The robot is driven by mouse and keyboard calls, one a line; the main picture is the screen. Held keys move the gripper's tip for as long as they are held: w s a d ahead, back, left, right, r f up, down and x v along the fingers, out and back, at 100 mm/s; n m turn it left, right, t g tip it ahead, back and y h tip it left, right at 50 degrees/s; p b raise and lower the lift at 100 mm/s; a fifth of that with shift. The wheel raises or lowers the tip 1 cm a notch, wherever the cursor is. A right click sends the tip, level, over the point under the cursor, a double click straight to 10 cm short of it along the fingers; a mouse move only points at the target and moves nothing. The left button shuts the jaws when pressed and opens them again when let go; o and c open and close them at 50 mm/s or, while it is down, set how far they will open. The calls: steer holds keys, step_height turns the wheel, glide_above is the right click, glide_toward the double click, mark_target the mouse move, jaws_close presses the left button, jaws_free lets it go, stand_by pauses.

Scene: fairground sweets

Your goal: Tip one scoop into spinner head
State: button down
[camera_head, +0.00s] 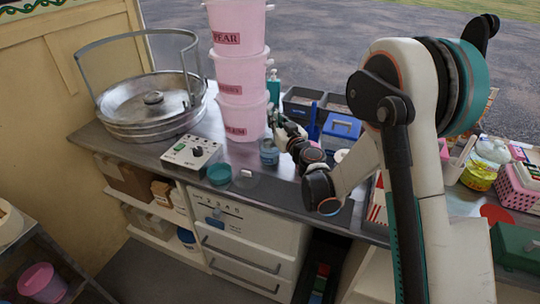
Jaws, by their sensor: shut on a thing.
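The spinner head (153,97) is the small raised round part in the middle of a wide metal bowl (120,124) at the left of the counter. My gripper (279,121) is right of the stacked pink tubs, well to the right of the bowl. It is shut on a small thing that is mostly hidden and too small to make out. No scoop can be clearly told apart in this view. A small blue-tinted jar (269,152) stands on the counter just below and left of my gripper.
Stacked pink tubs (241,75) stand between the bowl and my gripper. A control box (191,152) is in front of the bowl. A teal lid (219,174) lies near the counter edge. A metal hoop (85,48) rises over the bowl. Blue containers (341,129) stand behind my wrist.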

steer(key=shift+f+b, duration=1.6)
steer(key=shift+f, duration=0.4)
steer(key=shift+r+p, duration=2.9)
steer(key=shift+r, duration=2.35)
